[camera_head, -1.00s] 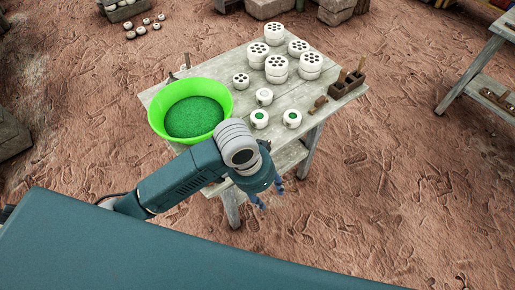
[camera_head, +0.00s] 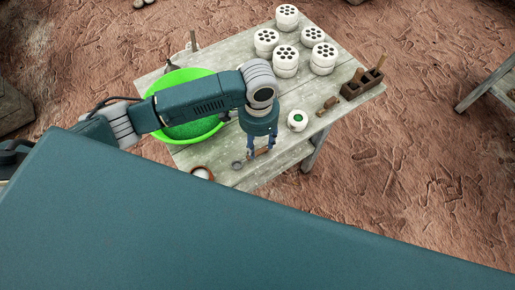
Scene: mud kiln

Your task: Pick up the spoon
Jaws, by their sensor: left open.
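My left gripper (camera_head: 260,152) points down, open, over the front edge area of the wooden table (camera_head: 218,152). Between and beside its fingers lies a small utensil with a brown handle and a dark round end (camera_head: 237,165); it looks like the spoon, but the fingers partly cover it and it is too small to be sure. I cannot tell whether the fingers touch it. My right gripper is out of view.
A green basin (camera_head: 172,78) stands behind my left forearm. A white cup with green contents (camera_head: 298,120) is right of the gripper. White perforated blocks (camera_head: 286,62) and a wooden tool holder (camera_head: 362,83) stand farther back.

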